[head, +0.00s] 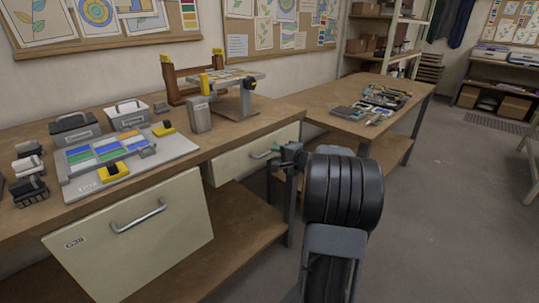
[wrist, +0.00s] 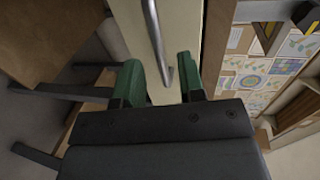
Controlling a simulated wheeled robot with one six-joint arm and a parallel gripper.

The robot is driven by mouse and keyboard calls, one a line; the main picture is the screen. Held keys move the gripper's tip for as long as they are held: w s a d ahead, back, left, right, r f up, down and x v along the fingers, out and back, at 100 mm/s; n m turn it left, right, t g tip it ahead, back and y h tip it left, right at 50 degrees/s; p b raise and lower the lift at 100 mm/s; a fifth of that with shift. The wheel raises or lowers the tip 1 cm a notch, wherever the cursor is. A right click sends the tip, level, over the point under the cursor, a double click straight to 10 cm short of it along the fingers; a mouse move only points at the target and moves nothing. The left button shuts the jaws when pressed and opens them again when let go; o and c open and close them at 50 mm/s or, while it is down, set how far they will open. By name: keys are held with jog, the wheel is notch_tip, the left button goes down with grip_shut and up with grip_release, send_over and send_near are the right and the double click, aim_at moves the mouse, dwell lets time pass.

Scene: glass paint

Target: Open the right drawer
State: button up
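The right drawer (head: 232,160) has a cream front under the workbench, and I see no clear gap around it. Its metal bar handle (head: 262,155) is partly covered by my gripper (head: 284,153), which is at the handle's right end. In the wrist view the handle (wrist: 156,38) runs down from the top edge, and its lower end reaches between the green fingers of my gripper (wrist: 160,78). The fingers are apart, with visible space beside the bar. I cannot tell whether either finger touches it. The drawer front (wrist: 187,28) is behind the handle.
A larger left drawer (head: 100,245) with its own handle is at the lower left. The workbench (head: 225,132) holds a paint tray (head: 75,180), boxes and a small stand. A second table (head: 335,118) with tools is behind on the right. The floor at right is clear.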

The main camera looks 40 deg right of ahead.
aim_at(270, 152)
jog(key=shift+x, duration=1.95)
jog(key=shift+c, duration=0.3)
grip_shut()
